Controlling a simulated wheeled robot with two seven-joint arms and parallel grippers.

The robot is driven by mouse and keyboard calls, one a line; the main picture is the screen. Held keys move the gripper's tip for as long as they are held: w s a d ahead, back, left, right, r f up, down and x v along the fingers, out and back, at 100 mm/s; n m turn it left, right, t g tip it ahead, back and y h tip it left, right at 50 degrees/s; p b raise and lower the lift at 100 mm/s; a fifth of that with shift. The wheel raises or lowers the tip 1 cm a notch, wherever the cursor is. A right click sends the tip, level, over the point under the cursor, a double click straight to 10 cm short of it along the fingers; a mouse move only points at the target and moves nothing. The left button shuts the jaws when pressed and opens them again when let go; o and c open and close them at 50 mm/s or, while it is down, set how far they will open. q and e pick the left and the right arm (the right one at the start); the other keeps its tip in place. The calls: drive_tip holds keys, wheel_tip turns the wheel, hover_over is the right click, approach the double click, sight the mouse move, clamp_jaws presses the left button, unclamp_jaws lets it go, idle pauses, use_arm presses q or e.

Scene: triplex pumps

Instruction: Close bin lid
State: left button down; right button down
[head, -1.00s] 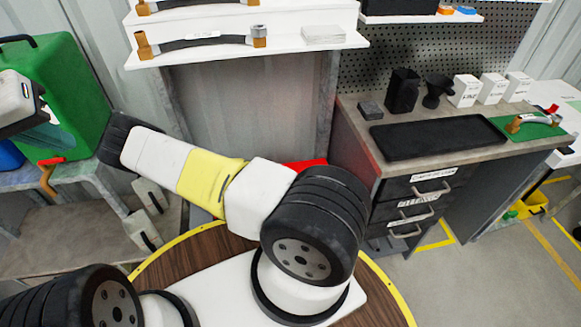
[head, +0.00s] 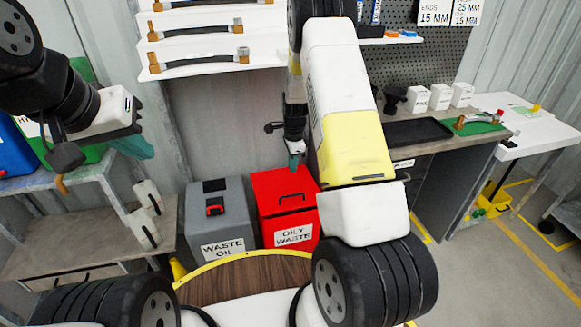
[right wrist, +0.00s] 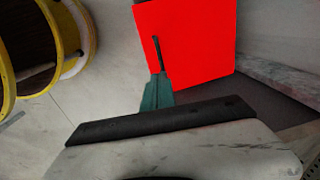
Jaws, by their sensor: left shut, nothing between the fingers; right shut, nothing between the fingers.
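The red bin labelled as oily waste (head: 293,229) stands on the floor beyond the round table. Its red lid (head: 270,185) with a dark handle looks down over the top; whether it is flush I cannot tell. My right gripper (head: 295,160) is shut and empty above the bin's back. The right wrist view shows its teal fingers (right wrist: 157,92) against a red surface (right wrist: 190,45), with a thin dark piece at the tip; contact is unclear. My left gripper (head: 137,147) is shut and empty at the left, away from the bin.
A grey waste-oil bin (head: 222,228) stands left of the red bin. A workbench (head: 440,150) with a black tray is at the right, shelves with hoses (head: 200,65) above. My right arm hides part of the bin's right.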

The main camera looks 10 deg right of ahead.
sight(291, 195)
drive_tip(key=f, duration=0.8)
drive_tip(key=w+f, duration=0.1)
drive_tip(key=f, duration=0.4)
drive_tip(key=shift+f, duration=0.1)
